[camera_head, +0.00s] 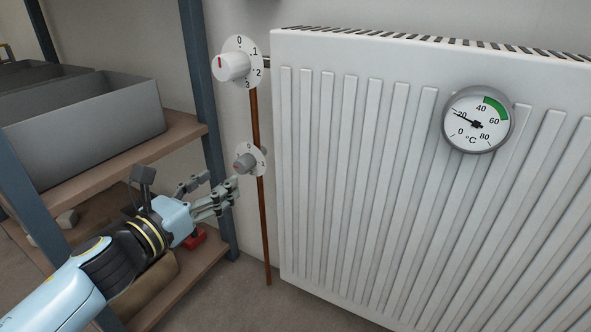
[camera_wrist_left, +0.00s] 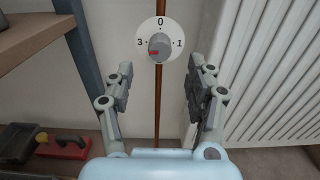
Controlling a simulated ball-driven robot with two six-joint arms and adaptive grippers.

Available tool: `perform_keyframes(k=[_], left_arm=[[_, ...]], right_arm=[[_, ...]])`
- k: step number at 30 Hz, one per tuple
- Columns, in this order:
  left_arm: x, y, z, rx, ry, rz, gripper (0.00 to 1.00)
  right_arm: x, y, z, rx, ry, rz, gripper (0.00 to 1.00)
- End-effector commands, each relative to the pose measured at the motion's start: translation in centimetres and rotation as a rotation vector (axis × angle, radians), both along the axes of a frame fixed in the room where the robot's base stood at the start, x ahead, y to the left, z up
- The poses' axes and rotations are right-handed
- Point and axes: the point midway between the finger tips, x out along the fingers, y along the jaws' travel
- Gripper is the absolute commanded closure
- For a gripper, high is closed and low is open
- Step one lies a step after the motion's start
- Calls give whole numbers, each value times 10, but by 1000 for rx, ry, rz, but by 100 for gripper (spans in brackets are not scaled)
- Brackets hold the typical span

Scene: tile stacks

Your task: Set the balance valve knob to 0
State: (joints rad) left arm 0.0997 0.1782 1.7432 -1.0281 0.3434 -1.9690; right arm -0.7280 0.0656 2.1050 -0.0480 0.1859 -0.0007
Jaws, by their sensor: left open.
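A small grey knob (camera_head: 245,163) sits on a round white dial on the copper pipe beside the radiator. It also shows in the left wrist view (camera_wrist_left: 159,45), with 0 at the top, 1 right and 3 left. Its red mark points to the lower left, below the 3. No label says which knob is the balance valve. My left gripper (camera_head: 220,181) is open and empty, just below and in front of the grey knob, apart from it. In the left wrist view its fingers (camera_wrist_left: 160,66) straddle the pipe line below the knob. My right gripper is not in view.
A larger white knob (camera_head: 231,67) with a red mark and a 0-to-3 dial is above. The white radiator (camera_head: 340,180) with a thermometer (camera_head: 477,120) stands right. A shelf with a grey bin (camera_head: 90,120) is left; a red-and-black toolbox (camera_wrist_left: 65,146) sits low.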

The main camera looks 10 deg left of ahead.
Motion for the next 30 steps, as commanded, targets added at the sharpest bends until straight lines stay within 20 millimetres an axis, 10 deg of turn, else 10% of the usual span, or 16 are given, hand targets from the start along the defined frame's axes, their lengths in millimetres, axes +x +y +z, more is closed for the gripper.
perform_keyframes(k=[12, 25, 30], left_arm=[[72, -26, 0, -6, 2, 1, 45], [82, -30, 0, -6, 4, 2, 45], [82, -30, 0, -6, 4, 2, 67]], right_arm=[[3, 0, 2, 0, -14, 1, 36], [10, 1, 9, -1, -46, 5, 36], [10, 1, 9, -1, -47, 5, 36]])
